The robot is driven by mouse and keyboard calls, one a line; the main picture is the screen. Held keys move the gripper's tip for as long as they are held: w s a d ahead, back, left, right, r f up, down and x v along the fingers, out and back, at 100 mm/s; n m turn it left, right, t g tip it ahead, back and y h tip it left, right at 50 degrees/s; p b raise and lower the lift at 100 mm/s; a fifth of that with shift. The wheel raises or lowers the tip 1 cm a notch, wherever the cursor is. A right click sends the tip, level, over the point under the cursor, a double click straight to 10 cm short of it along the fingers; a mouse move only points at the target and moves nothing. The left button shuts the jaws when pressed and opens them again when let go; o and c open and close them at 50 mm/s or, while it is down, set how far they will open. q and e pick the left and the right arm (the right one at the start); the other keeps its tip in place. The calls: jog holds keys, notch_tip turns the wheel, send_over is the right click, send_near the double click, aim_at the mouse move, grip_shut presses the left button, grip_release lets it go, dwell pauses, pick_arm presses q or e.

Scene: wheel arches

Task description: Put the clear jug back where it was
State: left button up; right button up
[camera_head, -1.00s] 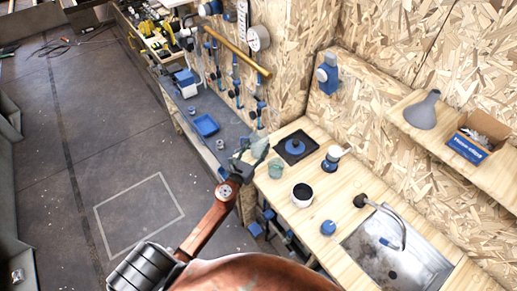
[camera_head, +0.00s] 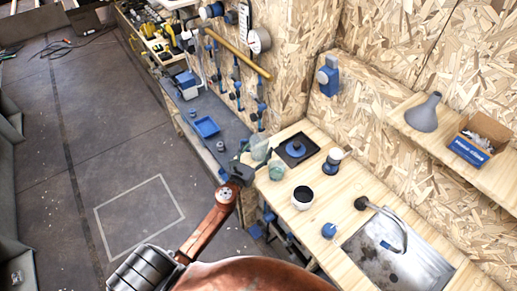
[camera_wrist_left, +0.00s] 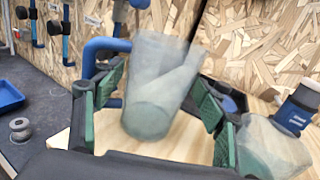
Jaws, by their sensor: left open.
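The clear jug (camera_head: 260,146) is at the left end of the wooden worktop, beside the black square plate. In the left wrist view the clear jug (camera_wrist_left: 162,80) appears between my spread fingers, with visible space on both sides. It looks upright, on or just above the wood; I cannot tell which. My left gripper (camera_head: 246,162) is open at the worktop's left edge, just left of the jug. A second clear vessel (camera_head: 276,171) stands close by, nearer me; it also shows in the left wrist view (camera_wrist_left: 270,148), outside the right finger. My right gripper is not in view.
The black square plate (camera_head: 299,150) with a blue round piece lies behind the vessels. A white cup with dark contents (camera_head: 303,197) and a blue-and-white bottle (camera_head: 334,160) stand to the right. The sink (camera_head: 390,255) is farther right. A grey bench with a blue tray (camera_head: 207,127) is left.

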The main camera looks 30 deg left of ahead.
pick_arm(q)
jog(key=s+d+b, duration=0.1)
jog(key=s+b, duration=0.1)
jog(key=s, duration=1)
jog(key=shift+r, duration=0.15)
